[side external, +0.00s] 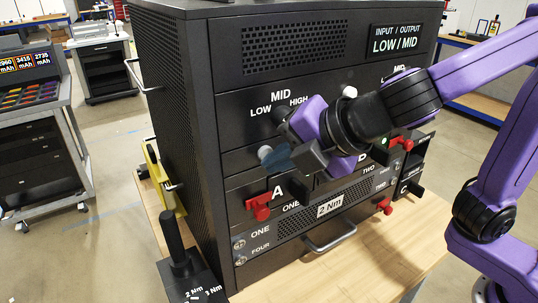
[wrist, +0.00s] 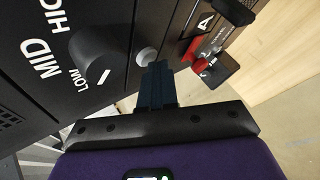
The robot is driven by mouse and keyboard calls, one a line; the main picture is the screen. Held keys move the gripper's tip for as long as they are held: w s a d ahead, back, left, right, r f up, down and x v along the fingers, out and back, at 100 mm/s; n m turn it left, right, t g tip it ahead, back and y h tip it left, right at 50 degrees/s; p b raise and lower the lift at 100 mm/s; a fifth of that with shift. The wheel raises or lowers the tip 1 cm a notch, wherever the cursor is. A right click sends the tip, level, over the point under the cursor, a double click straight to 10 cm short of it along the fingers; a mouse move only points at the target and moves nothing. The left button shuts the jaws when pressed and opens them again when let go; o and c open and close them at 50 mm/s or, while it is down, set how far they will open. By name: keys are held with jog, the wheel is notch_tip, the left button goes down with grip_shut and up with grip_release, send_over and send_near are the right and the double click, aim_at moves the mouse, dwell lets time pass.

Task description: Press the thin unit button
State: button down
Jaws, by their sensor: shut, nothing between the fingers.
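A pale round button (side external: 265,152) sits on the narrow panel below the left MID knob (side external: 282,112) of the black rack (side external: 180,110). The button also shows in the wrist view (wrist: 147,56), just beyond my fingertips. My gripper (side external: 276,158) is shut and empty, and its dark fingers point at the rack face. In the wrist view the fingertips (wrist: 158,68) are at or very near the button's edge. I cannot tell whether they touch it or whether it is pressed in. My gripper and wrist hide much of the panel's middle.
Red-handled connectors (side external: 262,207) stick out below, near the A label. A metal handle (side external: 330,240) juts out low on the rack. A torque tool (side external: 178,240) stands in a black holder at the front left. The wooden tabletop (side external: 385,265) is bare at right.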

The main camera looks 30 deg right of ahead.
dwell(0.3)
jog(key=shift+s, duration=0.5)
jog(key=shift+s, duration=2.95)
jog(key=s+d+f+m+g+h, duration=0.1)
jog(key=d+f+m+g+h, duration=0.15)
jog(key=d+f, duration=0.35)
jog(key=s+d+f+m+g+h, duration=0.1)
jog(key=d+f+m+g, duration=0.15)
jog(key=d, duration=0.65)
jog(key=s+d+f+m+g, duration=0.3)
jog(key=s+d+f+m, duration=0.3)
jog(key=s+d+m, duration=0.1)
jog(key=shift+s+d+g, duration=0.4)
jog(key=shift+s+d, duration=0.35)
jog(key=shift+d, duration=0.5)
